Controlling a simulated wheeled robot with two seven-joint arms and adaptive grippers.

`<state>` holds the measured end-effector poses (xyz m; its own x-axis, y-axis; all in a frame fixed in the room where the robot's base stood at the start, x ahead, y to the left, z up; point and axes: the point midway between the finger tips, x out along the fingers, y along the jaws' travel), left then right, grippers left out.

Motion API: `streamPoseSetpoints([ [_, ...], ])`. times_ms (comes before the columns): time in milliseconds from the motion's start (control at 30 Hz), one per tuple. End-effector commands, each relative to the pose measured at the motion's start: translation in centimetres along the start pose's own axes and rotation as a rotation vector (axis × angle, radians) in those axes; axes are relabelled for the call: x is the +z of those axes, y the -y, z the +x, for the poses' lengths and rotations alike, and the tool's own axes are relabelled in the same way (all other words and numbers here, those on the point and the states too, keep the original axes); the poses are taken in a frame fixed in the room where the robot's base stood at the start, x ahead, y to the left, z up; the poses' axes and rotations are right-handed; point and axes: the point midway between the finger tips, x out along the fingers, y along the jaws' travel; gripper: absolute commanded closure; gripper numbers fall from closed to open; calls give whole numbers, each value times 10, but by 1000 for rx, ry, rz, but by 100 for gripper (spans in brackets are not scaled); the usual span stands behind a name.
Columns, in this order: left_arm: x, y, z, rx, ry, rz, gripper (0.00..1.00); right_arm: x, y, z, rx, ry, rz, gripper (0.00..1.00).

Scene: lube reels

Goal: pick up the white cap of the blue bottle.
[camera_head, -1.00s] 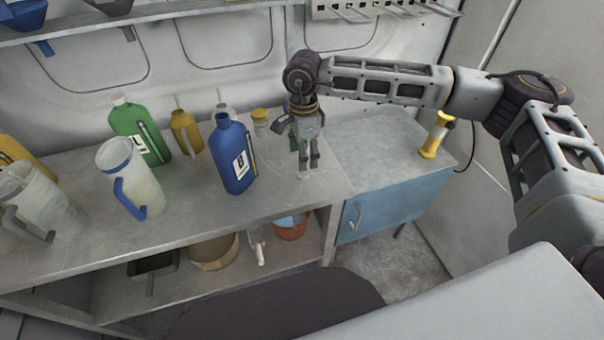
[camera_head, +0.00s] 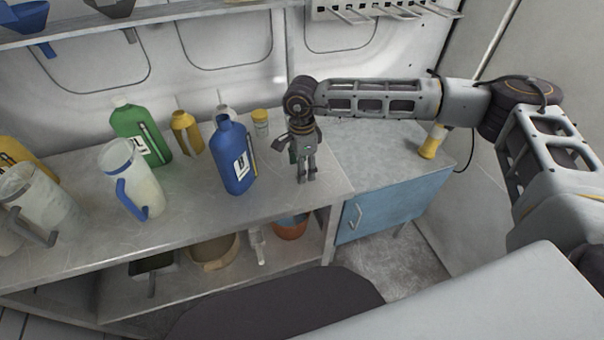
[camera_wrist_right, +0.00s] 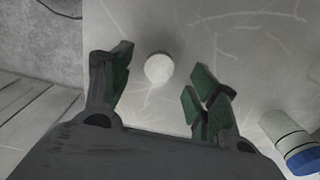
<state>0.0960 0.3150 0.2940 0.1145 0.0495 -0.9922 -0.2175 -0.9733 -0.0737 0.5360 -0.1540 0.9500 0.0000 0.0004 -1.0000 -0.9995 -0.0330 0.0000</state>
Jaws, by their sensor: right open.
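The blue bottle (camera_head: 233,160) stands upright on the metal bench, its neck without a cap. The white cap (camera_wrist_right: 159,68) lies on the bench in the right wrist view, apart from both fingers and a little beyond the line between their tips. In the head view the cap is hidden behind my right gripper. My right gripper (camera_head: 306,178) points down at the bench's right part, to the right of the blue bottle. In the wrist view the right gripper (camera_wrist_right: 160,73) is open and empty, with green pads on its fingers. My left gripper is out of view.
A green bottle (camera_head: 140,133), a yellow bottle (camera_head: 186,132), a yellow-capped jar (camera_head: 260,122) and a jug with a blue handle (camera_head: 136,182) stand left of my right gripper. A yellow lamp-like object (camera_head: 432,142) stands right, on the blue cabinet (camera_head: 393,208).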

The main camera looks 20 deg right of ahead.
Motion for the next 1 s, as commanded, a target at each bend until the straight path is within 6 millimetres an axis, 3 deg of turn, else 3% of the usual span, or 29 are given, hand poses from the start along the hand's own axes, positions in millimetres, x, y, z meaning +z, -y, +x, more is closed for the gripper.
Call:
streamPoseSetpoints([
  [233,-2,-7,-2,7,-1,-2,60,0,0,19,0,-1,-1,40],
  [700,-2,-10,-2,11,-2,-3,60,0,0,20,0,-1,0,40],
  [1000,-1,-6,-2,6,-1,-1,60,0,0,20,0,-1,0,75],
])
